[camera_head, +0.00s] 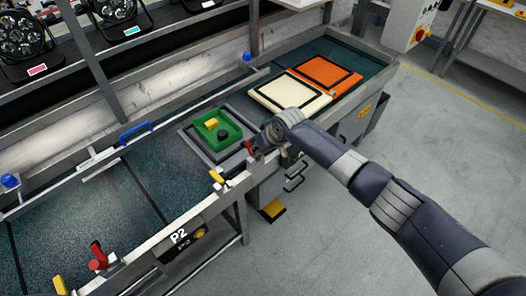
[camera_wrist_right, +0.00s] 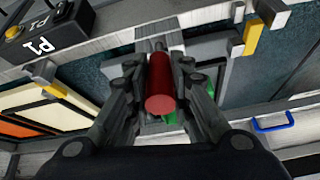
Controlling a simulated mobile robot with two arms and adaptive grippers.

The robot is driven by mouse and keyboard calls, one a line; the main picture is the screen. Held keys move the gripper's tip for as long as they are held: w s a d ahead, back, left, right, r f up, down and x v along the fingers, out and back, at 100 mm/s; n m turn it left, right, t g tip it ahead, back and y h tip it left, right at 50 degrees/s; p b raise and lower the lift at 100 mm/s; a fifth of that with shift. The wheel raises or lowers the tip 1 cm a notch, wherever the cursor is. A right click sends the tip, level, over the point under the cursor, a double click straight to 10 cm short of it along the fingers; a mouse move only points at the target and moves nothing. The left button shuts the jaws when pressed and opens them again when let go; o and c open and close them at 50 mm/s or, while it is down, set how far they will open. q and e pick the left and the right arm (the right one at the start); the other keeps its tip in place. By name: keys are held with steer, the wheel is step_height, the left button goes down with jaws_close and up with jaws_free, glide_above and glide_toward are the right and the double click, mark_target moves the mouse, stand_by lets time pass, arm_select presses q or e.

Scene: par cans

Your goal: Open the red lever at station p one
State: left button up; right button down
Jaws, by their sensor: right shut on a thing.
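The red lever (camera_wrist_right: 160,85) stands between the fingers of my right gripper (camera_wrist_right: 159,66) in the right wrist view, its round end toward the camera. My right gripper is shut on it. In the head view my right gripper (camera_head: 262,147) reaches the front rail of the line from the right, and only a bit of the red lever (camera_head: 248,148) shows beside it. The P1 sign (camera_wrist_right: 40,46) appears upside down at the upper left of the wrist view. My left gripper is in neither view.
A green tray (camera_head: 238,131) with a yellow block and a black piece lies behind the gripper. A yellow lever (camera_head: 217,177) is close by on the rail. Another red lever (camera_head: 98,256) is near the P2 sign (camera_head: 180,237). Cream (camera_head: 290,92) and orange (camera_head: 325,72) panels lie farther along.

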stand_by(0.5)
steer(key=c, duration=1.4)
jaws_free()
steer(key=shift+w+a, duration=0.1)
steer(key=v, duration=1.2)
